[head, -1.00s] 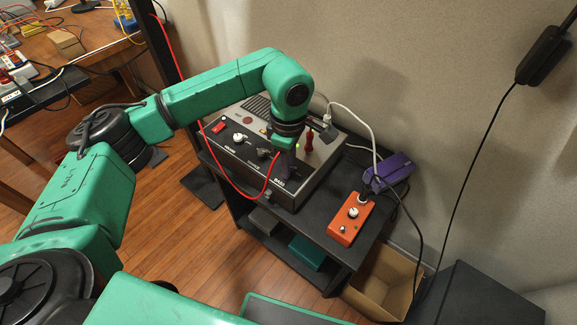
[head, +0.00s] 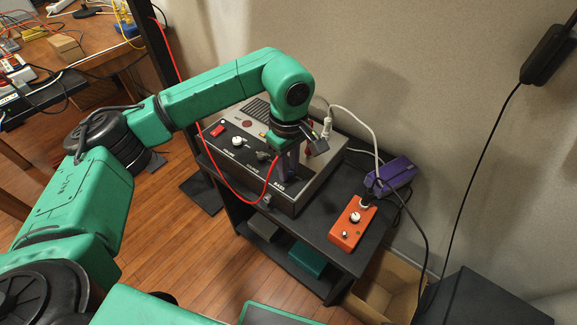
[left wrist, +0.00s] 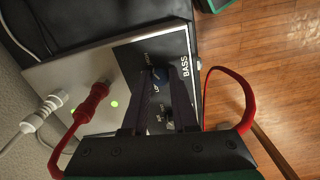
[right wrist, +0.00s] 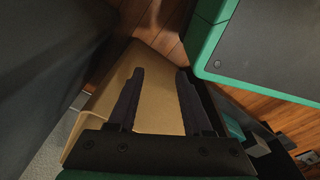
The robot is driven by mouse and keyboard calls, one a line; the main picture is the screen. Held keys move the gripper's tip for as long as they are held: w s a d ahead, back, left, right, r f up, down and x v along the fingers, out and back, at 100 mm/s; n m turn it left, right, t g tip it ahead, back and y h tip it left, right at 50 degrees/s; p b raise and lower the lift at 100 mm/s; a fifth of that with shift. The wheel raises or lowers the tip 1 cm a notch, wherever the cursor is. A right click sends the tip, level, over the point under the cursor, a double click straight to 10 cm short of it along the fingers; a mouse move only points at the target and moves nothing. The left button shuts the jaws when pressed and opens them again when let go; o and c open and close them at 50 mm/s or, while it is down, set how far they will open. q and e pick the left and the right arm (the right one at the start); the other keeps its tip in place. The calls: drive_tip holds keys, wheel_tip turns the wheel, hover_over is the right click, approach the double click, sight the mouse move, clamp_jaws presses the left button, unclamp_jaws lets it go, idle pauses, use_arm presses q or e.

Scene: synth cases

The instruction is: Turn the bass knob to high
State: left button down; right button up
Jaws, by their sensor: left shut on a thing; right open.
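The grey and black amplifier (head: 318,179) sits on top of a black cart, with a row of controls and a BASS label on its front. In the left wrist view the bass knob (left wrist: 157,77) is dark blue, beside the BASS label (left wrist: 186,66) and small markings. My left gripper (left wrist: 157,84) is shut on the bass knob, with one finger on each side. In the head view my left gripper (head: 284,178) hides the knob. My right gripper (right wrist: 159,73) is open and empty above a cardboard box (right wrist: 158,95).
A red cable (head: 186,104) hangs in a loop before the amplifier; its red plug (left wrist: 94,100) and a white plug (left wrist: 47,110) stand near my left fingers. An orange pedal (head: 351,222) and a purple box (head: 397,172) lie right on the cart (head: 325,262).

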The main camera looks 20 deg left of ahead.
sight(289, 171)
use_arm(q)
drive_tip(key=shift+w+r, duration=0.1)
drive_tip(key=c, duration=0.7)
unclamp_jaws()
drive_tip(key=shift+r, duration=0.35)
wheel_tip(289, 171, up, 14)
drive_tip(key=shift+f+p, duration=0.1)
drive_tip(key=shift+p, duration=0.7)
use_arm(e)
drive_tip(key=s, duration=0.1)
drive_tip(key=s+f, duration=0.1)
drive_tip(key=s, duration=0.1)
drive_tip(key=shift+d+f, duration=0.2)
drive_tip(key=shift+d, duration=0.15)
